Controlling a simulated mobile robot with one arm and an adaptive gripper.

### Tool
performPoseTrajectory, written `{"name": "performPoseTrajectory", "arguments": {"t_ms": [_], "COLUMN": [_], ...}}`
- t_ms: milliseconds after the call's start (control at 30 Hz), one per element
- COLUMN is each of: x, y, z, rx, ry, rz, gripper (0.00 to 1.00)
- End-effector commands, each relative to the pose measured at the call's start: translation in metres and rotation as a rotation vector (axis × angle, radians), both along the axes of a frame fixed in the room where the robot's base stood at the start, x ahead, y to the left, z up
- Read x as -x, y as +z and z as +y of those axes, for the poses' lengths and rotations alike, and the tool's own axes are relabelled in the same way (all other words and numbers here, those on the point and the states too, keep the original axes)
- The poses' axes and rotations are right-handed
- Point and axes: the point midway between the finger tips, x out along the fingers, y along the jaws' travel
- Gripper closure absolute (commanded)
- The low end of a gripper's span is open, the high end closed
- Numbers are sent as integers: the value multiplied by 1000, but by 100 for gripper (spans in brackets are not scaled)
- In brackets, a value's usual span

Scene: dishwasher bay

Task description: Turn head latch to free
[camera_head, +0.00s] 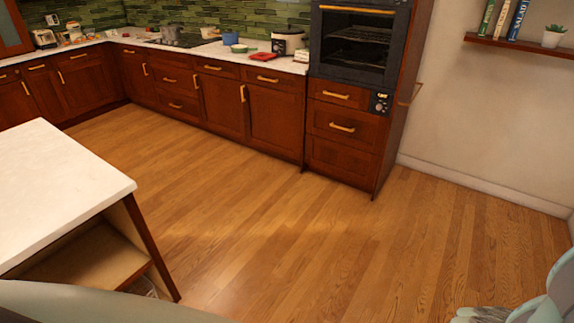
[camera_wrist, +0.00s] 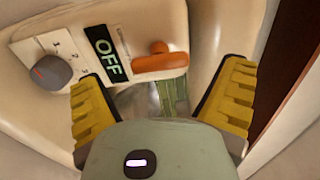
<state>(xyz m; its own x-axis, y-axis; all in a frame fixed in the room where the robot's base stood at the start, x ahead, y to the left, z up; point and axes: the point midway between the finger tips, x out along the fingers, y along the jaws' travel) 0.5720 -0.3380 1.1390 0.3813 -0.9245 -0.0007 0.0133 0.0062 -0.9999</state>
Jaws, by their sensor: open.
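In the wrist view, an orange lever (camera_wrist: 160,60), which looks like the head latch, sits on the front of a cream appliance (camera_wrist: 200,20). My gripper (camera_wrist: 163,74) has two yellow ridged fingers spread wide. The lever shows between the fingertips, with neither finger seen touching it. A black plate reading OFF (camera_wrist: 105,53) is left of the lever, and a grey knob with a red mark (camera_wrist: 50,72) is further left. The appliance is not clearly seen in the head view.
In the head view, a white-topped island (camera_head: 60,180) stands at left. Dark wood cabinets (camera_head: 270,105) line the back, with a wall oven (camera_head: 355,45) beside them. A wall shelf (camera_head: 515,44) is at upper right. The wood floor (camera_head: 300,230) between is clear.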

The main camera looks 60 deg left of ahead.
Motion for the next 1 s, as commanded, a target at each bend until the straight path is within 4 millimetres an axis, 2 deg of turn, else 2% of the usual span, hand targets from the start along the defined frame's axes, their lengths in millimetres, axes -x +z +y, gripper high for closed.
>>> {"name": "performPoseTrajectory", "arguments": {"t_ms": [33,300,500,700,1000], "x": [1,19,30,35,36], "y": [0,-1,0,0,0], "z": [11,56,78,90,91], "rx": [-2,-2,-1,-1,0], "ry": [6,11,8,7,6], "rz": [-2,3,-1,0,-1], "gripper": [6,6,6,6,6]}}
